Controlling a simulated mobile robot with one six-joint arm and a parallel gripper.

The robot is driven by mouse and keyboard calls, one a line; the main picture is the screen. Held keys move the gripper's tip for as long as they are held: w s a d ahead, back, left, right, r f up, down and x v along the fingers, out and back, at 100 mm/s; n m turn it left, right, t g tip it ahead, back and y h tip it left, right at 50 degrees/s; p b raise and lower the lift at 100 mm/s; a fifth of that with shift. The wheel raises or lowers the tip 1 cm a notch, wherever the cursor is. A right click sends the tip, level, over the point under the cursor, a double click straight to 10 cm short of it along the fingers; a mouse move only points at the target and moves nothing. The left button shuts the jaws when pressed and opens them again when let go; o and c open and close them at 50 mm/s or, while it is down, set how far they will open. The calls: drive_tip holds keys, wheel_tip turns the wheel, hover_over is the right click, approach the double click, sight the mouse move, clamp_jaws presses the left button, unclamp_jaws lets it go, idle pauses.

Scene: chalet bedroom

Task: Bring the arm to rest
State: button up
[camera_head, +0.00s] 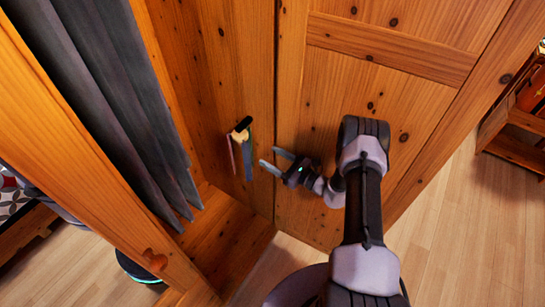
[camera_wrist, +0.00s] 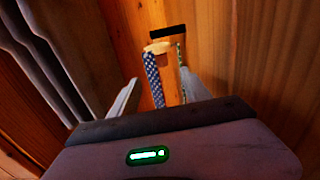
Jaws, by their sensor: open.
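My gripper (camera_head: 272,158) is open and empty in the head view, in front of the wooden panels. My arm reaches up from the bottom right and bends toward the left. In the wrist view the two fingers of my gripper (camera_wrist: 160,78) stand apart. Beyond them a pale holder (camera_wrist: 158,47) hangs at a black peg (camera_wrist: 168,31), with a blue patterned strip (camera_wrist: 153,78) below it. In the head view the holder (camera_head: 239,136) is just left of the fingers, with a gap visible between them.
Grey garments (camera_head: 110,90) hang in the open wardrobe at the left. A wooden door (camera_head: 365,95) stands close behind my arm. A round dark device (camera_head: 138,268) is on the floor at lower left. Wooden furniture (camera_head: 515,125) is at the right, beyond clear floor (camera_head: 460,220).

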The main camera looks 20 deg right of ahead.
drive_tip(key=s+a+r+n+g+y+b, duration=0.1)
drive_tip(key=s+a+r+n+g+y, duration=0.15)
drive_tip(key=a+r+n+g, duration=0.55)
drive_tip(key=s+a+r+n+g+y, duration=0.15)
drive_tip(key=s+a+r+n, duration=0.35)
drive_tip(key=r, duration=0.7)
drive_tip(key=s+a+r+n+g+h+b, duration=0.1)
drive_tip(key=s+a+r+n+g+h, duration=0.35)
drive_tip(key=s+r, duration=0.4)
drive_tip(key=s+d+r+n+t+h, duration=0.1)
drive_tip(key=s+d+n+t+h, duration=0.1)
drive_tip(key=s, duration=0.6)
drive_tip(key=s+d+r+n+t+h+b, duration=0.1)
drive_tip(key=s+d+n+t+h, duration=0.1)
drive_tip(key=s+n+h, duration=0.3)
drive_tip(key=s+d, duration=0.1)
drive_tip(key=s, duration=0.1)
drive_tip(key=shift+s+d+r+t, duration=0.15)
drive_tip(key=shift+s+d+t, duration=0.05)
drive_tip(key=shift+s+t, duration=0.2)
drive_tip(key=shift+h, duration=0.25)
